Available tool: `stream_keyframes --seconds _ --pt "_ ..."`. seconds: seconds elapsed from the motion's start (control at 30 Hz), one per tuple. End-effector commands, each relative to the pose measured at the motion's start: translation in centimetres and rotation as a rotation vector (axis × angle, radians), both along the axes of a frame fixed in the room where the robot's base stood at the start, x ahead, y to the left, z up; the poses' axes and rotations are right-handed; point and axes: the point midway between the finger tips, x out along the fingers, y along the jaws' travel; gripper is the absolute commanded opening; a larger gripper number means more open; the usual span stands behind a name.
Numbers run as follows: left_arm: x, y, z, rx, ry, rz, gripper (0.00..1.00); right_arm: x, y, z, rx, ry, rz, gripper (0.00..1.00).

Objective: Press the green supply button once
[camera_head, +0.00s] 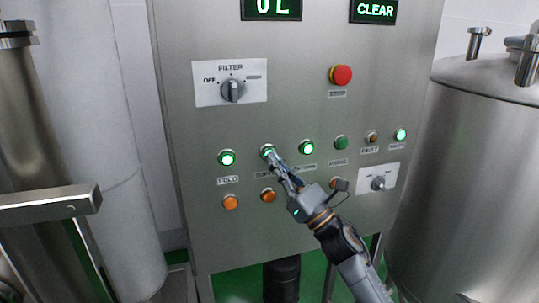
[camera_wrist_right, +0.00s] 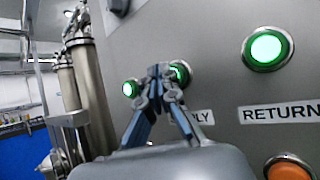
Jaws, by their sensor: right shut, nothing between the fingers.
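My left gripper is not in view.
Lit green buttons flank it: the feed button (camera_head: 227,158) at left and the return button (camera_head: 307,147) at right. Orange buttons (camera_head: 231,202) sit below. The filter knob (camera_head: 233,90) and a red emergency button (camera_head: 341,75) are higher. A steel tank (camera_head: 475,180) stands at right.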

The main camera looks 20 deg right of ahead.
Motion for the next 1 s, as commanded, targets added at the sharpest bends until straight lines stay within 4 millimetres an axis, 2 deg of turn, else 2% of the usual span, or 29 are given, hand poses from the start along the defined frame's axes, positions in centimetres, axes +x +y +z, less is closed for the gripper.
stream_keyframes --seconds 0.13,0.47,1.0 --pt "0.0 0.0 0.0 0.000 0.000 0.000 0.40 -0.7 0.0 0.0 0.000 0.000 -0.001 0.00" --pt "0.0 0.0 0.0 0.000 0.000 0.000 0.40 -0.9 -0.1 0.0 0.000 0.000 0.000 0.00" --pt "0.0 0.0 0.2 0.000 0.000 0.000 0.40 -5.6 -0.2 0.0 0.000 0.000 0.000 0.00"
